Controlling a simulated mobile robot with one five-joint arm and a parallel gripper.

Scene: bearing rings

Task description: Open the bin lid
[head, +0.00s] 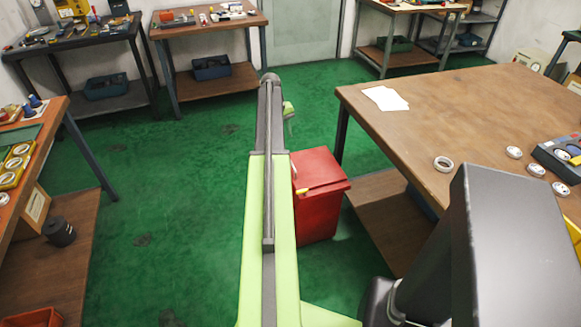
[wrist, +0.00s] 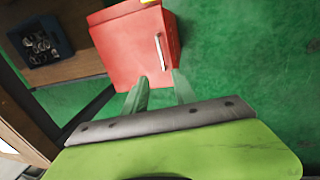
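The red bin (head: 318,212) stands on the floor just right of my arm in the head view. Its red lid (head: 318,168) lies over the top and looks closed, with a small yellow piece at its left edge. In the wrist view a red face of the bin (wrist: 135,45) carries a silver bar handle (wrist: 160,52). My gripper (wrist: 160,76) is open and empty, its two green fingers apart and pointing at the red face just below the handle. I cannot tell whether they touch it. In the head view my arm hides most of the gripper.
A wooden table (head: 430,120) stands right of the bin, with paper and white rings on top and a lower shelf close to the bin. A dark blue crate (wrist: 40,42) sits on a shelf in the wrist view. The green floor (head: 180,200) left of my arm is clear.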

